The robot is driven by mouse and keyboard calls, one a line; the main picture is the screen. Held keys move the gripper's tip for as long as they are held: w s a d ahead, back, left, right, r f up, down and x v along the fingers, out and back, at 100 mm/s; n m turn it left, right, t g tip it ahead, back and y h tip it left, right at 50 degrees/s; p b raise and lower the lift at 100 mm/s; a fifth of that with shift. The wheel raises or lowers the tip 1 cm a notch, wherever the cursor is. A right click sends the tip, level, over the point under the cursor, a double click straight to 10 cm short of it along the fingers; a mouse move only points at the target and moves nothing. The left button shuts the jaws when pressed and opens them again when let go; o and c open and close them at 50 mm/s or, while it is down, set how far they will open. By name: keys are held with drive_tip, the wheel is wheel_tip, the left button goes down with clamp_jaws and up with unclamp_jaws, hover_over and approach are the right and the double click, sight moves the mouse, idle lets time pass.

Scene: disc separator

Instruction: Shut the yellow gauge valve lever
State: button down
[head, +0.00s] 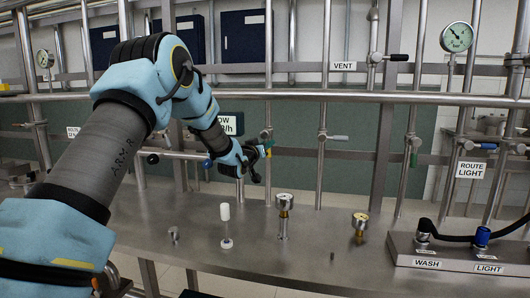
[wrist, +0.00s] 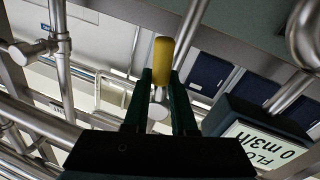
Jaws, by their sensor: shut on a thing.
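The yellow lever (wrist: 163,58) shows in the wrist view as a rounded yellow grip between the tips of my gripper (wrist: 162,80). The two dark green fingers are closed on its near part, and its far end sticks out past them. In the head view my gripper (head: 262,160) is at the pipe rack above the steel bench. A small bit of the yellow lever (head: 269,152) shows at the fingertips there. The valve body behind it is mostly hidden by my gripper, so the lever's angle to its pipe is hard to tell.
A dark flow display (wrist: 265,140) stands close to the right of my gripper in the wrist view. Vertical pipes and a horizontal rail (head: 350,96) surround my arm.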

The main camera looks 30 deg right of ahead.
drive_tip(key=n+b, duration=0.3)
drive_tip(key=d+n+t+b, duration=0.1)
drive_tip(key=n+b, duration=0.1)
drive_tip(key=shift+s, duration=0.4)
drive_tip(key=shift+s+d+r+n+t+y+b, duration=0.15)
drive_tip(key=shift+r+n+t+b, duration=0.4)
drive_tip(key=shift+n+b, duration=1.45)
drive_tip(key=shift+s+d+r+n+t+y+b, duration=0.2)
drive_tip(key=shift+r+n+t+b, duration=0.3)
drive_tip(key=shift+n+b, duration=1.45)
drive_tip(key=shift+s+d+r+n+t+y+b, duration=0.15)
drive_tip(key=shift+r+n+t+b, duration=0.35)
drive_tip(key=shift+n+b, duration=1.45)
drive_tip(key=shift+r+n+p, duration=0.15)
drive_tip(key=shift+n+p, duration=0.2)
drive_tip(key=shift+n, duration=0.25)
drive_tip(key=c, duration=0.7)
unclamp_jaws()
drive_tip(key=shift+c, duration=0.2)
drive_tip(key=b+v, duration=0.2)
drive_tip(key=v, duration=0.9)
